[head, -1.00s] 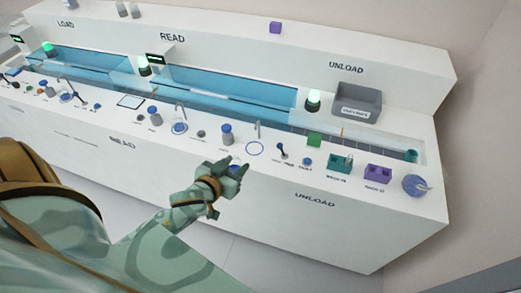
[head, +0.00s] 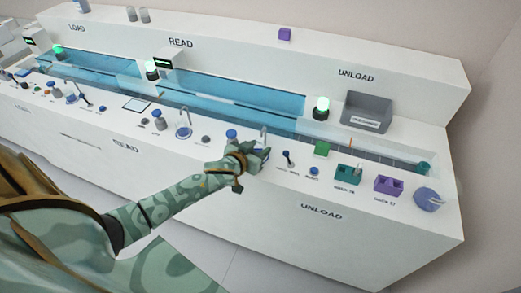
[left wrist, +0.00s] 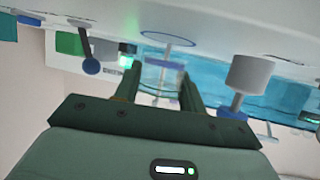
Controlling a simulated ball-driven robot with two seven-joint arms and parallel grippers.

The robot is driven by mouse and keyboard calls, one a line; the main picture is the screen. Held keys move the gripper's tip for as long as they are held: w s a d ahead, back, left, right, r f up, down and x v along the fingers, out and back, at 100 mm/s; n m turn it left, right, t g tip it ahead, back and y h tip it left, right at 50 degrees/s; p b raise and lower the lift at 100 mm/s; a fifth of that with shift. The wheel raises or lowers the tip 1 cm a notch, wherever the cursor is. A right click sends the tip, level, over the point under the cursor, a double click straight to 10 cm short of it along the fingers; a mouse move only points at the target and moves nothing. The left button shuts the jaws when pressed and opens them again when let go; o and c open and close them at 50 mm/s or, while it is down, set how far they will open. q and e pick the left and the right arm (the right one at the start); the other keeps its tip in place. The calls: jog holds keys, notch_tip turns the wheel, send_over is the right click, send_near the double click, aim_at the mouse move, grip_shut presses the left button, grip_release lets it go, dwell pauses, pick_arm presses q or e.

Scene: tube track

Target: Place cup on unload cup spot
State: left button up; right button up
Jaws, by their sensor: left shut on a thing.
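My left gripper (head: 258,153) is at the front edge of the white counter, by the unload section in the head view. In the left wrist view its two fingers are shut on a clear cup (left wrist: 161,76). A thin blue ring outline (left wrist: 168,40), the unload cup spot, is marked on the counter just beyond the cup in that view. The cup appears apart from the counter, but the exact gap is hard to tell. In the head view the gripper hides most of the cup and ring. My right gripper is out of view.
A tap (head: 264,137) stands behind the gripper, with a blue-capped bottle (head: 231,137) to its left. To the right are a dark-blue-knobbed lever (head: 287,155), a green block (head: 322,149), a teal rack (head: 347,175) and a purple rack (head: 388,185).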

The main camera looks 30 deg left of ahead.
pick_arm(q)
jog(key=shift+x, duration=0.95)
jog(key=shift+s+f+b, duration=0.1)
jog(key=shift+f+b, duration=0.45)
jog(key=shift+f, duration=0.05)
jog(key=shift+r, duration=0.15)
jog(key=o, duration=1)
jog(key=shift+c, duration=0.2)
